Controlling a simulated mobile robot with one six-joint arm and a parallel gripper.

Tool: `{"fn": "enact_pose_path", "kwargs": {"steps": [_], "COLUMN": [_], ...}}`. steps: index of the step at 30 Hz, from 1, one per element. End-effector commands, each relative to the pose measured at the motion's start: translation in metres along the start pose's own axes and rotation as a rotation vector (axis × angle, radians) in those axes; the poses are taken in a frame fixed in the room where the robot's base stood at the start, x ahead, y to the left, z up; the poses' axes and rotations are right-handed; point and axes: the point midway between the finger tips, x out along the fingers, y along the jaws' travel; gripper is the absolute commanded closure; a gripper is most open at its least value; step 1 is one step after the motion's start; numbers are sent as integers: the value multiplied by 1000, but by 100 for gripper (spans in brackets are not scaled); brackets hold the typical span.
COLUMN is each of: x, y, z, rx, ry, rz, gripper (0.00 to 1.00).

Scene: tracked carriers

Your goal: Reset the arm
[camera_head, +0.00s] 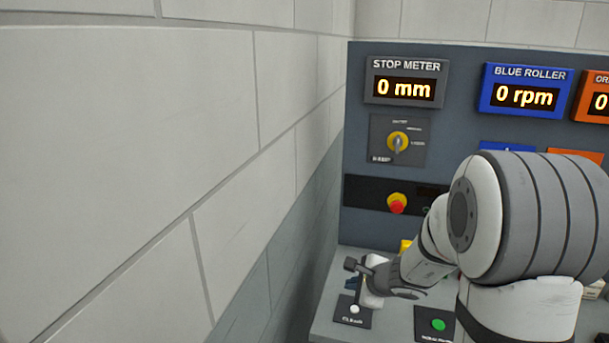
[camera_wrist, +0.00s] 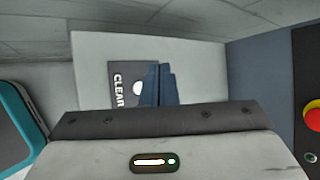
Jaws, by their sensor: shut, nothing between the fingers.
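My arm reaches in from the right in the head view and bends down to the left. My gripper (camera_wrist: 158,86) is shut and empty in the wrist view, with its dark blue fingers together. In the head view the gripper is above and beside the same plate, whose white button (camera_head: 355,309) shows. I cannot tell whether the fingertips touch the plate.
A green button (camera_head: 438,325) sits on the desk. A block wall (camera_head: 130,150) stands close on the left.

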Motion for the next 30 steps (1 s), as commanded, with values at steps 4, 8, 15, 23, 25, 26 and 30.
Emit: {"fn": "enact_pose_path", "kwargs": {"steps": [4,8,15,23,25,26,30], "x": [-40,-76,-147,-210,-221,-224,-231], "y": [16,44,102,137,139,140,141], "z": [49,77,86,53,46,43,37], "rx": [-326,-629,-1163,-1590,-1651,-1670,-1711], "ry": [-93,-150,-168,-66,-38,-29,-7], "rz": [68,156,364,602,645,659,693], "gripper": [100,100,100,100,100,100,100]}}
